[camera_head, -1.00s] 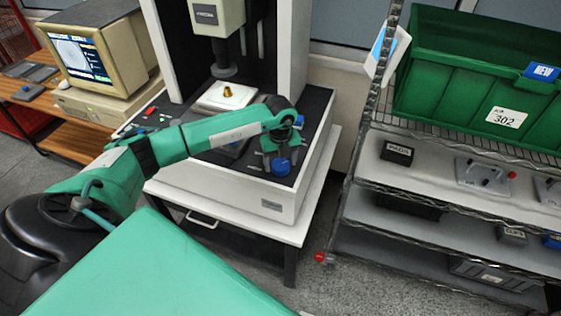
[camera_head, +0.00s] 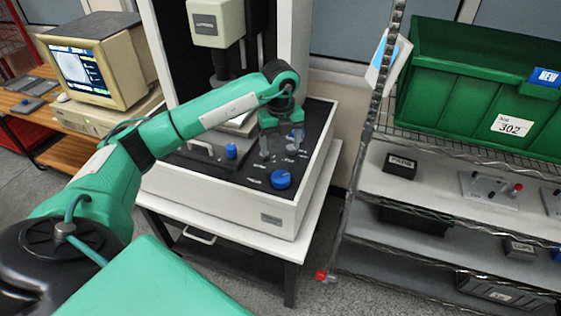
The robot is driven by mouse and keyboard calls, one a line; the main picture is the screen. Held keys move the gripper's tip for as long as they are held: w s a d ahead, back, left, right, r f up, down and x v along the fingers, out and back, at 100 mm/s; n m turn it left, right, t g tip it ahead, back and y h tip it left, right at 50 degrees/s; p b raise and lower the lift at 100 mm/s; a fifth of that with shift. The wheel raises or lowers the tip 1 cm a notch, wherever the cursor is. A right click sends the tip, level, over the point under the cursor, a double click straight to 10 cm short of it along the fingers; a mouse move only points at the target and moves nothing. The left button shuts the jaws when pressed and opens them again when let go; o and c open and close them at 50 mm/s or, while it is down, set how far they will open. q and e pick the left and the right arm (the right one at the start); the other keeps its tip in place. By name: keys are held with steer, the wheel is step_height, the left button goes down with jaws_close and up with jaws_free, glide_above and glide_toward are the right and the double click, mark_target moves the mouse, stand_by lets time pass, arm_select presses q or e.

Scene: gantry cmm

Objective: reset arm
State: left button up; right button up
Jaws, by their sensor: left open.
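My left arm reaches in from the left over the measuring machine (camera_head: 225,208). Its gripper (camera_head: 277,156) points down above the machine's black front panel, behind the large blue knob (camera_head: 281,179). The jaws are open and nothing shows between them. A smaller blue knob (camera_head: 231,150) stands to the left of the gripper. My arm hides most of the machine's white stage (camera_head: 240,122), and the gold part on it cannot be seen. My right gripper is not in view.
A monitor (camera_head: 92,62) stands on a wooden bench (camera_head: 62,152) at the left. A wire rack at the right holds a green bin (camera_head: 455,100), a black block (camera_head: 400,165) and a grey fixture plate (camera_head: 488,188). Grey floor shows between machine stand and rack.

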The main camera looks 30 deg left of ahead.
arm_select(q)
steer(key=shift+r, duration=0.9)
